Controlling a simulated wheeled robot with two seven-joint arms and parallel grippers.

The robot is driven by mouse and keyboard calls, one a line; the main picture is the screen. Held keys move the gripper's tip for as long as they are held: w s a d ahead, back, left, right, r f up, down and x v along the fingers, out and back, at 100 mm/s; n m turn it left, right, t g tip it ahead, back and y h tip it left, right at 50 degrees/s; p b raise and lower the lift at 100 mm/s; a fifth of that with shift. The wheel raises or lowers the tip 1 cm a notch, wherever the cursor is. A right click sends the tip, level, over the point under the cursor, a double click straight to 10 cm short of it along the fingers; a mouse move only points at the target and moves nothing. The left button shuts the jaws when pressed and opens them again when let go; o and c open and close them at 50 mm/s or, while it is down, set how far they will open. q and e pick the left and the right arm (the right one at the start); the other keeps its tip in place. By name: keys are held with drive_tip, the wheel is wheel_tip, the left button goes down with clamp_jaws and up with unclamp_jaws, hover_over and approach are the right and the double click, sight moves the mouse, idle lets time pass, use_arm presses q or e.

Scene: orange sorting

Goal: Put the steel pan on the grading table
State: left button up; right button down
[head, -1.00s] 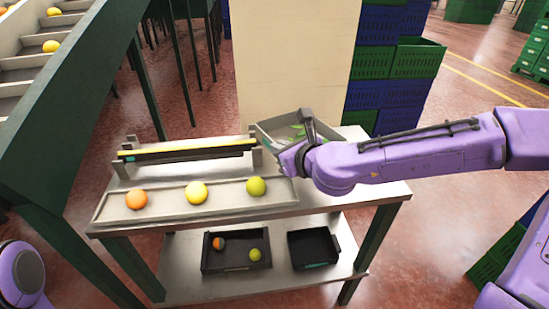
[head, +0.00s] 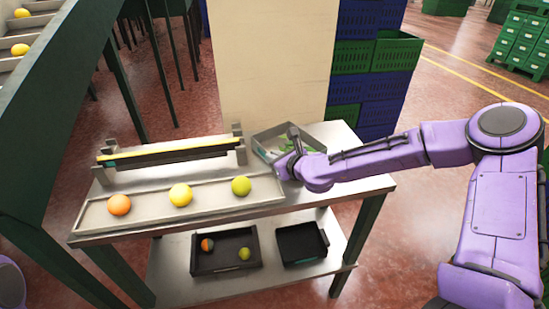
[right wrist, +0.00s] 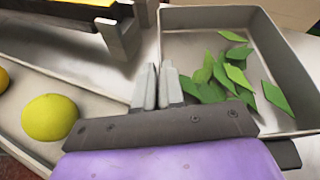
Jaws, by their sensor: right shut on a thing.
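The steel pan (head: 328,135) is a shallow grey tray with green leaves in it. It is at the back right corner of the grading table (head: 365,182), and I cannot tell whether it rests on the top or is just above it. My right gripper (head: 284,160) is at the pan's near left side. In the right wrist view its two fingers (right wrist: 158,85) are closed on the wall of the pan (right wrist: 190,45). My left gripper is out of view; only a bit of my left arm shows at the lower left.
A long tray (head: 215,203) on the table holds an orange fruit (head: 119,205), a yellow one (head: 181,195) and a green one (head: 241,186). A yellow-edged bar (head: 170,152) stands behind it. Two dark trays are on the lower shelf. Stacked crates (head: 355,55) stand behind.

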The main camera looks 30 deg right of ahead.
drive_tip(key=shift+f+b, duration=0.2)
drive_tip(key=shift+b, duration=0.1)
drive_tip(key=c, duration=1.2)
unclamp_jaws()
drive_tip(key=shift+c, duration=0.2)
drive_tip(key=shift+r+p, duration=0.35)
drive_tip(key=shift+p, duration=0.05)
drive_tip(key=p+v, duration=0.1)
drive_tip(key=v, duration=0.7)
drive_tip(key=shift+s+d+r, duration=0.1)
drive_tip(key=shift+s+r, duration=0.05)
drive_tip(key=shift+r, duration=0.1)
drive_tip(key=p+v, duration=0.3)
drive_tip(key=p, duration=0.1)
drive_tip(key=shift+s+f, duration=0.15)
drive_tip(key=shift+s, duration=0.2)
